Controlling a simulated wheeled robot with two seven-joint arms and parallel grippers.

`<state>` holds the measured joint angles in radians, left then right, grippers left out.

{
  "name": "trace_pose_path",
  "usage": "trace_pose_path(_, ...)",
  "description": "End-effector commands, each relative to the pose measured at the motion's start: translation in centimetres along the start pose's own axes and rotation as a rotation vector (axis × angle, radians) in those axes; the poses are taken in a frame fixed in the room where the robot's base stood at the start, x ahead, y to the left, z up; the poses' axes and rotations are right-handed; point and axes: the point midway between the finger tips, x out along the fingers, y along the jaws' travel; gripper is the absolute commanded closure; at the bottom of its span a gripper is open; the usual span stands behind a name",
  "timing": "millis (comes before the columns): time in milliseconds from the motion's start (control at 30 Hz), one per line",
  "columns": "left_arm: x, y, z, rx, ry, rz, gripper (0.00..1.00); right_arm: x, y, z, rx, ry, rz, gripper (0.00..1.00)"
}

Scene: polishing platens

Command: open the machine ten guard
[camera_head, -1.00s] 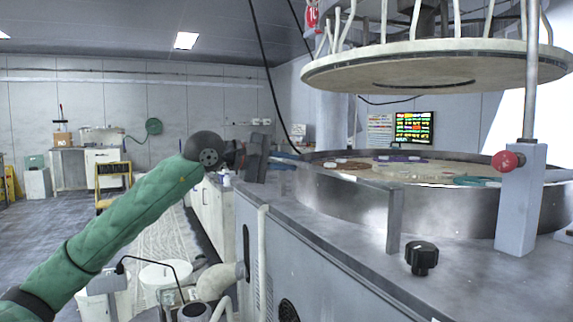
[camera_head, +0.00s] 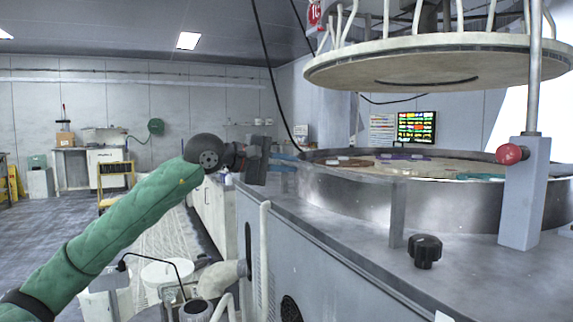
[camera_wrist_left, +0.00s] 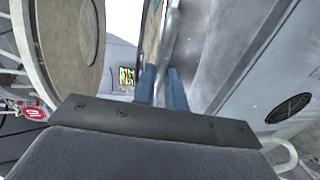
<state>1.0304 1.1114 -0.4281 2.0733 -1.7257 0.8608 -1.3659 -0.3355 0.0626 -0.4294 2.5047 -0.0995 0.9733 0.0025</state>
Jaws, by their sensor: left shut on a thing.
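The machine ten guard looks like a thin grey rail (camera_head: 345,170) along the near side of the round metal tub, with an upright end plate (camera_head: 397,215) on the machine top. I cannot read a machine number. My left gripper (camera_head: 287,160) is at the far left end of this rail, its blue fingers reaching right. In the left wrist view the two blue fingers (camera_wrist_left: 162,88) are shut on a narrow grey metal edge (camera_wrist_left: 170,45). The exact contact is partly hidden by the gripper body. My right gripper is not in view.
The tub wall (camera_head: 450,205) stands close behind the rail. A pale round upper plate (camera_head: 430,62) hangs above it. A grey post with a red knob (camera_head: 510,154) is at right; a black knob (camera_head: 425,251) sits on the machine top. The floor at left is mostly open.

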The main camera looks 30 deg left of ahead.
Motion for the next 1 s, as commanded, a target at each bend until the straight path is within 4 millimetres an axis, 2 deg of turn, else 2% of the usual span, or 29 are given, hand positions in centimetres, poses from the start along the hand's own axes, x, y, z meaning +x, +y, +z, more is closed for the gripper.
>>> trace_pose_path(600, -0.05, -0.04, -0.01, 0.001, 0.001, 0.001, 1.00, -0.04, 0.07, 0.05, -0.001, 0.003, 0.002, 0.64)
trace_pose_path(633, -0.05, -0.04, -0.01, 0.001, 0.001, 0.001, 0.86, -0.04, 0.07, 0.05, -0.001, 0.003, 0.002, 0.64)
trace_pose_path(733, -0.05, -0.04, -0.01, 0.001, 0.001, 0.001, 0.66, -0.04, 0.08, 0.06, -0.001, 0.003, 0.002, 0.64)
trace_pose_path(1000, -0.07, -0.02, -0.01, 0.001, 0.001, 0.001, 0.66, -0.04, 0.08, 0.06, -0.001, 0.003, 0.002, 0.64)
